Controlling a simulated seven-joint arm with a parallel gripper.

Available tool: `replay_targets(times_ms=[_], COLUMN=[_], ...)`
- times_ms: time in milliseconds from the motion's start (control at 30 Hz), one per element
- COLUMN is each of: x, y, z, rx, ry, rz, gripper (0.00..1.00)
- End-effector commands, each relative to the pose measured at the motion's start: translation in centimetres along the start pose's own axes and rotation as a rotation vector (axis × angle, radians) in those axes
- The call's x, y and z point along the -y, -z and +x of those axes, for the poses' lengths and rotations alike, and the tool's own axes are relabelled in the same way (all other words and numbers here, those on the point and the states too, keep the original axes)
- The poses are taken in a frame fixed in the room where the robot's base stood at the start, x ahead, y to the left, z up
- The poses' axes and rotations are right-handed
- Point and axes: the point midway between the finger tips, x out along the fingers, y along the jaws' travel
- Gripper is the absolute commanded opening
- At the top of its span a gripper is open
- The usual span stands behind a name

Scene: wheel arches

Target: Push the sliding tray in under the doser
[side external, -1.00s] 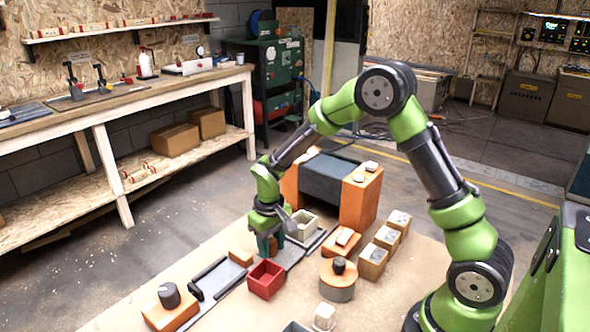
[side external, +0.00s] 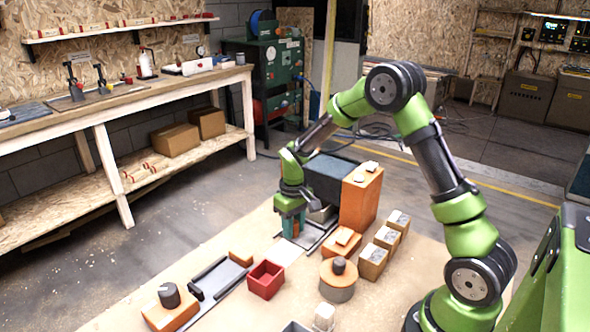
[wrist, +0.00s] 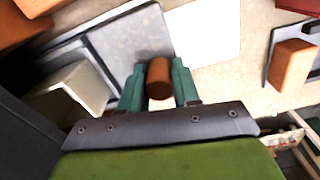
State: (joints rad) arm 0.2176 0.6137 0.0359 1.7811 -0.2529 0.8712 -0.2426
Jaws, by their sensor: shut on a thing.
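The sliding tray is a flat grey plate (wrist: 128,42) with an upright brown knob (wrist: 159,72). My gripper (wrist: 159,88) has its teal fingers on either side of the knob and is shut on it. In the side external view my gripper (side external: 291,230) points down at the front of the doser, which has orange sides (side external: 361,197) and a dark grey block (side external: 328,176) across them.
A red open box (side external: 265,281) and a white flat patch (side external: 283,253) lie in front of the tray. A round orange-topped drum (side external: 338,280) and several pale-topped blocks (side external: 373,258) stand to the right. A grey railed track (side external: 215,281) lies at the left.

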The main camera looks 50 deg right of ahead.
Motion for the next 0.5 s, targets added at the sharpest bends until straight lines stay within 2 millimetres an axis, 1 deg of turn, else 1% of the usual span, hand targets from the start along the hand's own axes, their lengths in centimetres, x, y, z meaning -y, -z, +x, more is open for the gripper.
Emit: replay_targets(times_ms=[267,300,433,467,500], x=[-0.13,-0.12,-0.1,-0.09,-0.09], y=[0.11,0.11,0.09,0.08,0.07], z=[-0.12,-0.12,-0.1,-0.09,-0.08], rx=[-0.004,-0.004,-0.003,-0.003,-0.002], ry=[0.001,0.001,0.001,0.001,0.001], rz=[0.0,0.0,0.0,0.0,0.0], gripper=[0.0,0.34,0.54,0.57,0.57])
